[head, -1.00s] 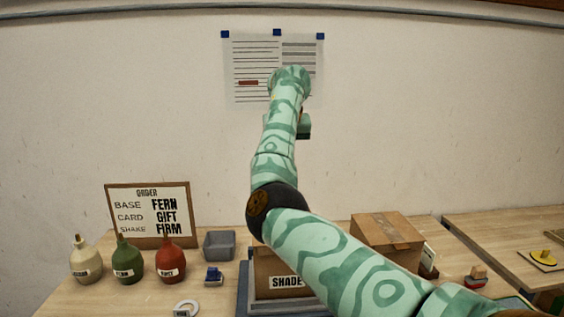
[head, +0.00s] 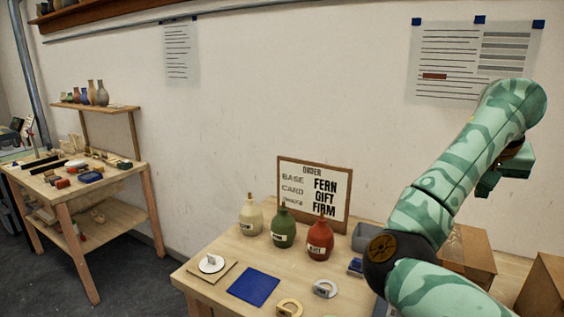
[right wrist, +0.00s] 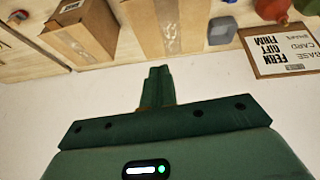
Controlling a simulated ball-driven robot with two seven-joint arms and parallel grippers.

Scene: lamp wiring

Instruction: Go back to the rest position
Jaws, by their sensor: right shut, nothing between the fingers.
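My right arm, green with a wavy pattern, reaches up from the lower right of the head view. My right gripper (head: 502,183) is raised in front of the wall, above the table, partly hidden by the arm's own end. In the right wrist view its fingers (right wrist: 158,88) are together, with nothing between them. The gripper touches nothing that I can see. My left gripper and left arm are not in view.
The table holds an order board (head: 341,193), white, green and red bottles (head: 319,240), a blue mat (head: 253,286) and cardboard boxes (right wrist: 82,30). A grey bin (right wrist: 222,30) stands beside them. A second workbench (head: 100,179) stands at the left, with open floor between.

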